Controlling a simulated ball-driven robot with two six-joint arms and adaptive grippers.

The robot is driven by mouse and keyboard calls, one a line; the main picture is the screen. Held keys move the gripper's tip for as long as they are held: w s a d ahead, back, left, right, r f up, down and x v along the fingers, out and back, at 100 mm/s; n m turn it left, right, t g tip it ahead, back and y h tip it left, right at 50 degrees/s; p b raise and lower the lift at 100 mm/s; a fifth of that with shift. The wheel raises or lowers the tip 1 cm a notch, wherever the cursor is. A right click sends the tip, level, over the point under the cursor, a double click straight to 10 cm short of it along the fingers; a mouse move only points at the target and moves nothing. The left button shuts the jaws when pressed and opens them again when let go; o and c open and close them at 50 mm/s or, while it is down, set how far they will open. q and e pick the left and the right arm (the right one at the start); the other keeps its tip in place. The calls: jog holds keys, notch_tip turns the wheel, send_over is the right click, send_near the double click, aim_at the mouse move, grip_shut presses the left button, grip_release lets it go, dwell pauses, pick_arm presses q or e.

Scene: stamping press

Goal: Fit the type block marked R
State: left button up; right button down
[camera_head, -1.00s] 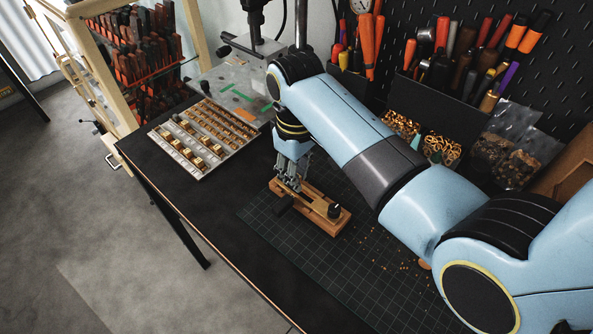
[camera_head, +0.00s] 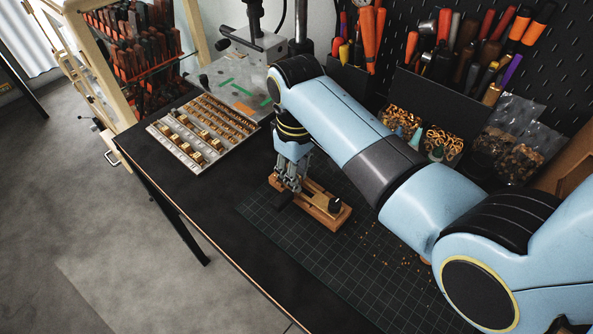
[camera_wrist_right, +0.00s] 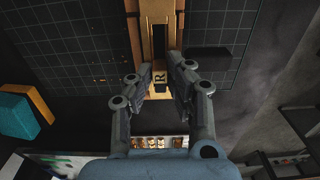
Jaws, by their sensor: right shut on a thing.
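The type block marked R (camera_wrist_right: 159,77) is between the fingers of my right gripper (camera_wrist_right: 161,83) in the right wrist view, its letter visible. My right gripper (camera_head: 288,187) is shut on it and points down at the left end of the wooden type holder (camera_head: 326,211) on the mat. In the wrist view the block is at the near end of the dark slot in the holder's brass channel (camera_wrist_right: 147,14). I cannot tell whether it is seated or just above. In the head view the fingers hide the block. My left gripper is out of view.
A tray of brass type blocks (camera_head: 161,139) lies left of the holder, before the stamping press (camera_head: 245,72). Bins of brass rings (camera_head: 441,141), tool pots and plastic bags line the back. The gridded mat (camera_head: 300,262) is mostly clear in front.

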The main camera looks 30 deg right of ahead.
jog(key=shift+f, duration=0.2)
jog(key=c, duration=1.2)
grip_release()
notch_tip(320, 180, up, 3)
jog(key=shift+f+p, duration=0.1)
jog(key=shift+p, duration=0.7)
jog(key=shift+r, duration=2.1)
